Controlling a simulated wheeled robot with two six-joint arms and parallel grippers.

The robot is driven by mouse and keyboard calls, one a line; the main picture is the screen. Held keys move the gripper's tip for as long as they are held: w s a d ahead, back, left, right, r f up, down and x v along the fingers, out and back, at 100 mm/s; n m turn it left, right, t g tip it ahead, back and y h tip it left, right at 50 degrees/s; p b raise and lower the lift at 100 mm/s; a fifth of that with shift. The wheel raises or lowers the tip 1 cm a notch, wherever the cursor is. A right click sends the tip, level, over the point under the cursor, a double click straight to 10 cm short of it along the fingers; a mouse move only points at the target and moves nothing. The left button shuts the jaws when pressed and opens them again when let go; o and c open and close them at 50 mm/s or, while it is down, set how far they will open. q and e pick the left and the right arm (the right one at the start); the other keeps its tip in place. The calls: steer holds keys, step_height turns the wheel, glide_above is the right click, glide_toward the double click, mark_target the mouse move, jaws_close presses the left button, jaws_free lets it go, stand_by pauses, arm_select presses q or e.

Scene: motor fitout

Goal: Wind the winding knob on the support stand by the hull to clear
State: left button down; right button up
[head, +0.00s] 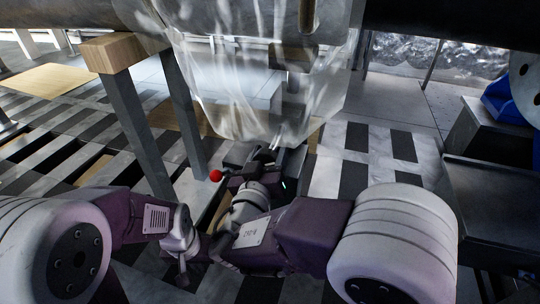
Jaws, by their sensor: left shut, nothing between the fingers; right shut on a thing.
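A support stand with grey legs (128,128) and a wooden block (118,50) on top stands at the left, under the dark hull (95,12). A small red ball (216,176) shows low beside its right leg; I cannot tell if it is part of the winding knob. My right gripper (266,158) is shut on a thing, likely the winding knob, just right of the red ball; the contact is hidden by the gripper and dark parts. My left gripper (183,277) is shut and empty, pointing down at lower left, apart from the stand.
A translucent plastic-wrapped bulk (255,95) hangs close above my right gripper. A dark bench (490,165) with a blue item (505,103) stands at the right. Checkered floor (385,145) is open between them.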

mark_target(264, 164)
steer(key=o, duration=1.3)
steer(key=shift+o, duration=0.2)
steer(key=p+v, duration=0.3)
steer(key=v, duration=0.5)
steer(key=shift+a+r, duration=0.1)
steer(key=shift+a, duration=0.05)
steer(key=shift+s+p, duration=0.35)
steer(key=shift+s, duration=0.15)
